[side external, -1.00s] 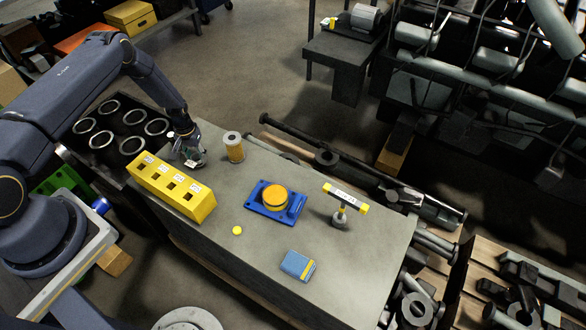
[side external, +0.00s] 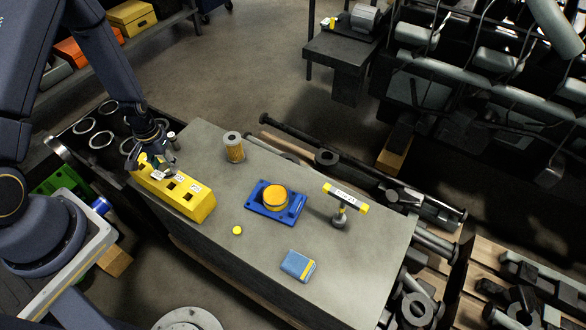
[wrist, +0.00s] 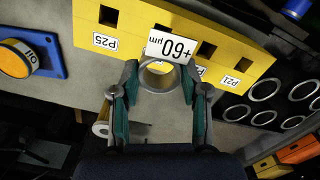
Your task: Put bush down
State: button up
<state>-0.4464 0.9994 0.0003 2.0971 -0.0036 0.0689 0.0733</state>
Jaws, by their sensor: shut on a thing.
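My gripper (side external: 160,168) is above the left end of a yellow block (side external: 190,203) with square holes at the bench's left edge. In the wrist view my gripper (wrist: 157,90) is shut on a grey ring-shaped bush (wrist: 150,78), with a finger on each side. A white "+60 µm" tag (wrist: 170,46) shows at the bush. The yellow block (wrist: 125,14) also shows there, with labels such as P25 and P21. The bush and tag hide part of it. Whether the bush touches the block cannot be told.
A filter-like cylinder (side external: 234,148), an orange-topped can on a blue base (side external: 284,210), a T-shaped gauge (side external: 342,208), a yellow disc (side external: 237,230) and a blue box (side external: 298,265) stand on the grey bench (side external: 255,260). Metal rings (side external: 101,139) lie beyond its left end.

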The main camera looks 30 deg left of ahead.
jog(key=w+d+m, duration=0.4)
jog(key=d+m, duration=0.1)
jog(key=d, duration=0.7)
jog(key=w+d+m, duration=0.3)
jog(key=d+m, duration=0.2)
jog(key=d, duration=0.7)
jog(key=s+d+m, duration=0.4)
jog(key=s+d, duration=0.3)
jog(key=d, duration=0.5)
jog(key=s+d+m, duration=0.5)
jog(key=s+d, duration=0.2)
jog(key=d, duration=0.5)
jog(key=w+d+f, duration=0.2)
jog(key=d, duration=0.1)
jog(key=w+d+f, duration=0.6)
jog(key=d, duration=0.1)
jog(key=shift+f, duration=0.15)
jog(key=shift+w+d+f, duration=0.2)
jog(key=shift+w+f, duration=0.05)
jog(key=shift+f, duration=0.2)
jog(key=shift+w+d+f, duration=0.2)
jog(key=shift+f, duration=1.5)
